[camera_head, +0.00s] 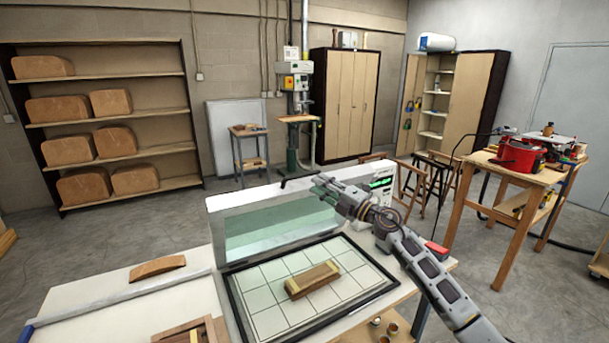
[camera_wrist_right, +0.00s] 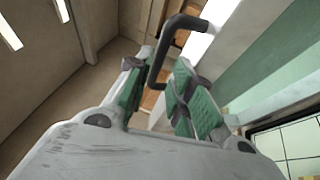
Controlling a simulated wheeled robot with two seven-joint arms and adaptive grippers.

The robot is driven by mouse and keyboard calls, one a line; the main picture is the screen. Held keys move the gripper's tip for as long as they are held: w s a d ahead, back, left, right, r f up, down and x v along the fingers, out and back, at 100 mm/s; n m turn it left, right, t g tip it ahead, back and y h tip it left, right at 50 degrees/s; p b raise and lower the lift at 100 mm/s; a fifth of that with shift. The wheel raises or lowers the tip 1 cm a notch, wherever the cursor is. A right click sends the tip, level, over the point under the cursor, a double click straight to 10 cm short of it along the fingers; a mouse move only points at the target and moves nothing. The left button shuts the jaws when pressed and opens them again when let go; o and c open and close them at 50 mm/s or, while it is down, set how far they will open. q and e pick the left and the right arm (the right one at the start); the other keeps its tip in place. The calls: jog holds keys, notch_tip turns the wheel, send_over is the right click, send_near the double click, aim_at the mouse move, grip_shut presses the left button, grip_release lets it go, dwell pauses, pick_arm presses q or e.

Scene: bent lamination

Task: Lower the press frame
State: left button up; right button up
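The press frame (camera_head: 228,207) stands raised and tilted up at the back of the press, with a greenish translucent sheet (camera_head: 265,232) inside its light border. Its black handle (camera_head: 298,180) sticks out at the top edge. My right gripper (camera_head: 321,184) is at the handle. In the right wrist view, the green-padded fingers (camera_wrist_right: 163,85) are apart, with one end of the bent black handle (camera_wrist_right: 187,22) between or just beyond their tips; contact is not clear. A wooden laminated block (camera_head: 312,280) lies on the gridded press bed (camera_head: 262,323). My left gripper is not in view.
A white control box (camera_head: 382,183) with a green display stands right of the frame. A curved wooden piece (camera_head: 157,267) and a long grey bar (camera_head: 120,297) lie on the bench at left. Small cups (camera_head: 391,328) sit at the front. The bed around the block is clear.

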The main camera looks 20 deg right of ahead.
aim_at(306, 176)
jog(key=shift+p+x, duration=0.75)
jog(key=shift+x, duration=2.7)
grip_shut()
